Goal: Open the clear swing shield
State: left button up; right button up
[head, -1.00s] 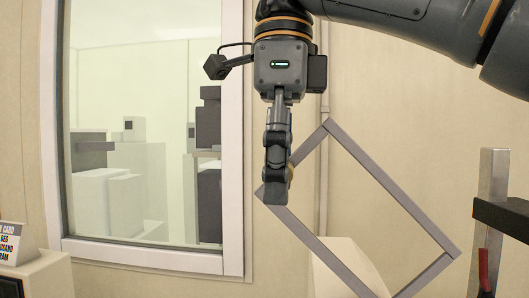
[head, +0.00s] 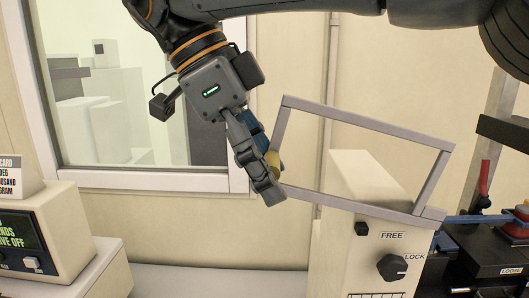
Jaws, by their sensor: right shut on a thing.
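The clear swing shield (head: 365,125) is a see-through pane in a grey frame, above a cream machine (head: 385,258) at the right. It is tilted, with its left part raised and its lower right corner by the machine's top. My right gripper (head: 270,182) is at the shield's left end, shut on a yellow piece (head: 273,168) at the frame's lower left corner. The fingers hide part of that piece. My left gripper is not in view.
The machine's front has a black knob (head: 392,267) between FREE and LOCK labels. A cream device with a green-lit display (head: 18,235) stands at the left. A dark stand with red and blue parts (head: 490,235) is close at the right. A window is behind.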

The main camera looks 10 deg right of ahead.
dwell(0.4)
jog(key=o, duration=1.6)
jog(key=shift+o, duration=0.5)
jog(key=shift+d, duration=0.2)
jog(key=shift+a, duration=0.15)
jog(key=shift+r, duration=0.1)
